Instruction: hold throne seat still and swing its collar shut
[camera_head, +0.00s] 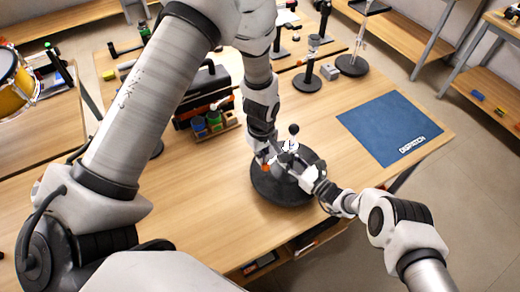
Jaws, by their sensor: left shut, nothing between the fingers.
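A dark round pad or base (272,190) lies on the wooden table near its front edge. On it stands a small pale upright piece with a black ball on top (294,129), which may be part of the throne seat; the collar cannot be made out. My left gripper (267,160) points down over the left part of the dark round, shut and empty. My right gripper (294,166) reaches in from the lower right, close to the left gripper and the upright piece. Its fingers are too small and covered to tell open from shut.
A blue mat marked DISPATCH (390,129) lies at the right of the table. A black case (204,90) and small colored cups (214,121) stand behind my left gripper. Black stands (307,80) are at the back. Bare wood lies left of the dark round.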

